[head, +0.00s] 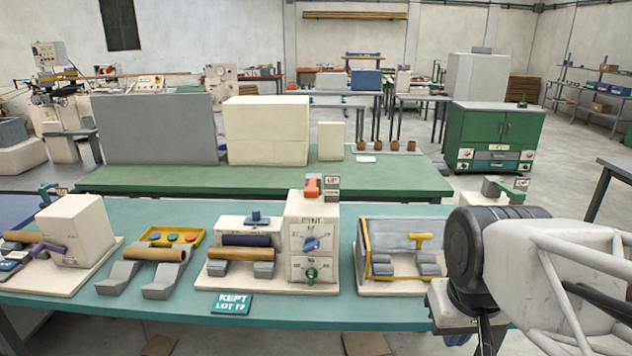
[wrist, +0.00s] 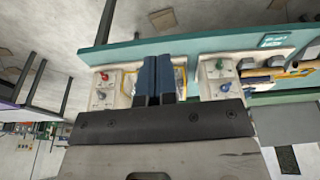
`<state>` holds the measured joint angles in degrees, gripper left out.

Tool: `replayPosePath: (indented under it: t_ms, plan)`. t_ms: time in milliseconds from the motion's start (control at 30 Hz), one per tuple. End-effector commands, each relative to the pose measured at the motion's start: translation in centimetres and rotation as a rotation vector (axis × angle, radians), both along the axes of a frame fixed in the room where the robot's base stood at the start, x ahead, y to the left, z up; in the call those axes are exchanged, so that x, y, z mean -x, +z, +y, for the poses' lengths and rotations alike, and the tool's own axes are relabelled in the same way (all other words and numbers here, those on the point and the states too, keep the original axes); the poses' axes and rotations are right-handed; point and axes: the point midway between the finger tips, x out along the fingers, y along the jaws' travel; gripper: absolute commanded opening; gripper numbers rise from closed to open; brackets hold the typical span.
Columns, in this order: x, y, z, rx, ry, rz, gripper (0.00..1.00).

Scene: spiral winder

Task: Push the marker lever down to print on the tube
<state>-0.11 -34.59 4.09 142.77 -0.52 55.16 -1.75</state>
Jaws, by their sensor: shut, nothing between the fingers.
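A brown tube (head: 240,254) lies across the front of a white machine (head: 300,240) with a dark blue roller (head: 247,240) behind it. A blue handle (head: 257,217) stands above the roller. Another brown tube (head: 156,254) rests on two grey blocks to the left. A purple lever (head: 48,250) slants on the white machine at the far left. I cannot tell for sure which of these is the marker lever. My gripper (wrist: 158,78) shows in the wrist view with its two dark blue fingers shut together and empty, pointing at the bench. The head view does not show the fingers.
A yellow-framed station (head: 404,250) stands right of the white machine. A yellow tray (head: 172,237) with coloured buttons lies behind the second tube. My arm fills the lower right.

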Motion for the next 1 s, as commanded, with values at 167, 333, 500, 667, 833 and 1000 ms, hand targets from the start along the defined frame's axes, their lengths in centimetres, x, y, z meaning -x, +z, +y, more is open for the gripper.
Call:
replayPosePath:
  t_ms: [167,333,500,667,833,1000]
  plan:
    - [-2.7,1.9,0.5,0.012,0.078,0.02,0.0]
    - [-5.8,4.0,1.2,0.026,0.173,0.042,0.0]
    - [-9.1,6.1,2.1,0.037,0.271,0.064,0.0]
    - [-12.1,7.8,3.0,0.048,0.364,0.083,0.0]
    - [-15.4,9.5,4.1,0.057,0.463,0.103,0.0]
    - [-18.7,10.9,5.2,0.065,0.561,0.124,0.0]
